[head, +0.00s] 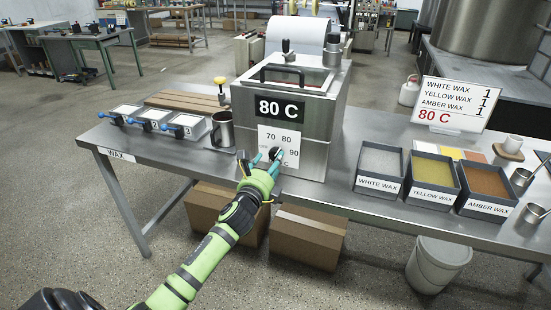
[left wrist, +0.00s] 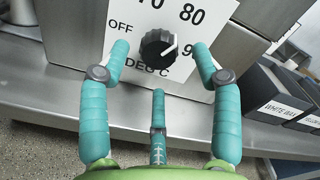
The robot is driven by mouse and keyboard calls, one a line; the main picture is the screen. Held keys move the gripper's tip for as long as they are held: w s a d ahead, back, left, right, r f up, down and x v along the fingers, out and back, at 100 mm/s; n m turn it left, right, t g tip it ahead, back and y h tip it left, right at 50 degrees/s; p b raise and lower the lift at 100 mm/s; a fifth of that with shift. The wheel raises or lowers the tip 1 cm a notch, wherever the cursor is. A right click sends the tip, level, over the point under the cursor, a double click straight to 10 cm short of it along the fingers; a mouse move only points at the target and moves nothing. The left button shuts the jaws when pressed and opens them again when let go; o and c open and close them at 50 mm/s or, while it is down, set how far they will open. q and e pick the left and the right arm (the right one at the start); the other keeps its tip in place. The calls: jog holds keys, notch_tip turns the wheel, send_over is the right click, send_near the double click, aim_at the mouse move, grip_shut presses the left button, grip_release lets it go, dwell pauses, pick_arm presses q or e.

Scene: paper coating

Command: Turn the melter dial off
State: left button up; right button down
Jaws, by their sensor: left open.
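The melter (head: 310,95) is a steel box on the table with a black top handle and an "80 C" display (head: 279,108). Its black dial (left wrist: 158,50) sits on a white plate marked OFF, 70, 80 and 90. The dial's white pointer faces right, toward the 80 and 90 side; OFF is at its left. My left gripper (head: 265,159) is at the dial, which shows partly in the head view (head: 275,153). In the left wrist view its teal fingers (left wrist: 160,62) are spread open either side of and below the dial, with no clear contact. My right gripper is not in view.
A metal mug (head: 222,129) and blue-handled moulds (head: 155,118) stand left of the melter. White, yellow and amber wax bins (head: 433,175) stand at right, behind them a sign (head: 452,104) reading 80 C. Cardboard boxes (head: 308,238) are under the table.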

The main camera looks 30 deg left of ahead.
aim_at(276, 153)
pick_arm(q)
jog(key=shift+x, duration=2)
jog(key=shift+d+f, duration=0.1)
jog(key=shift+c, duration=0.4)
jog(key=c, duration=1)
